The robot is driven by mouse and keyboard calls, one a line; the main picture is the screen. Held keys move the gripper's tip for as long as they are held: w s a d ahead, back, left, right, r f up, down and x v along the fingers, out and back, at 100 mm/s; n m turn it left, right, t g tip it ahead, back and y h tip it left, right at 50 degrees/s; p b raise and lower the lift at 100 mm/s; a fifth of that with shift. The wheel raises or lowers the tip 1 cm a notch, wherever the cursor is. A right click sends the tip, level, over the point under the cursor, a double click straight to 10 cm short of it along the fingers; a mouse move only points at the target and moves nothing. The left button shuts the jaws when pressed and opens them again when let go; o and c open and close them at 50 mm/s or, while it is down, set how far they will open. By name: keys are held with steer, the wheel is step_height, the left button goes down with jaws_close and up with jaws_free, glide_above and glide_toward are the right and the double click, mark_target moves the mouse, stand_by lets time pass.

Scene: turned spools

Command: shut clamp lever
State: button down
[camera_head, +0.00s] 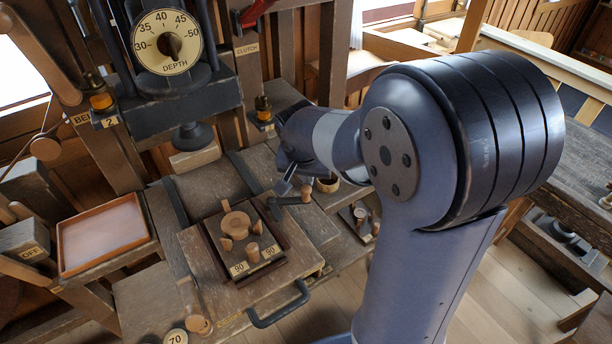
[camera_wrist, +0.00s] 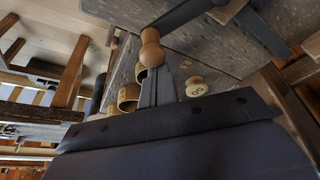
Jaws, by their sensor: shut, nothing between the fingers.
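The clamp lever (camera_head: 287,201) is a short dark bar with a turned wooden knob (camera_head: 306,193), on the bench right of the small dark-framed board. In the wrist view the dark bar (camera_wrist: 183,17) comes in from the top and its wooden knob (camera_wrist: 151,50) stands just beyond my fingertips. My gripper (camera_head: 284,188) is shut and empty, pointing down close beside the lever. Its closed fingers (camera_wrist: 158,88) overlap the knob's lower end in the wrist view. I cannot tell whether they touch it.
The board (camera_head: 240,238) holds wooden pieces and tags marked 90. A wooden ring (camera_head: 327,184) lies behind my gripper, and a knob marked 50 (camera_wrist: 199,88) is near my fingers. A press with a depth dial (camera_head: 167,42) stands behind. An empty tray (camera_head: 103,237) is at left.

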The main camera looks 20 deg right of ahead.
steer(key=s+m+b, duration=0.2)
steer(key=shift+a+f+m+h, duration=0.1)
steer(key=shift+f+m+h, duration=0.2)
steer(key=shift+h, duration=0.1)
steer(key=shift+s+a+r+m+g+h+b, duration=0.1)
steer(key=shift+s+a+m+g+h+b, duration=0.15)
steer(key=shift+s+a+m+g+b, duration=0.65)
steer(key=shift+s+a+r+m+g+h+b, duration=0.15)
steer(key=shift+s+a+m+b, duration=0.35)
steer(key=shift+s+m, duration=1)
steer(key=shift+s+a+m+g+h+b, duration=0.35)
steer(key=shift+s+a+m+b, duration=0.3)
steer(key=shift+m, duration=1.15)
steer(key=shift+a, duration=0.1)
steer(key=shift+w, duration=0.1)
step_height(320, 180, up, 10)
steer(key=shift+d+f, duration=0.25)
steer(key=shift+d, duration=0.1)
steer(key=shift+f, duration=0.1)
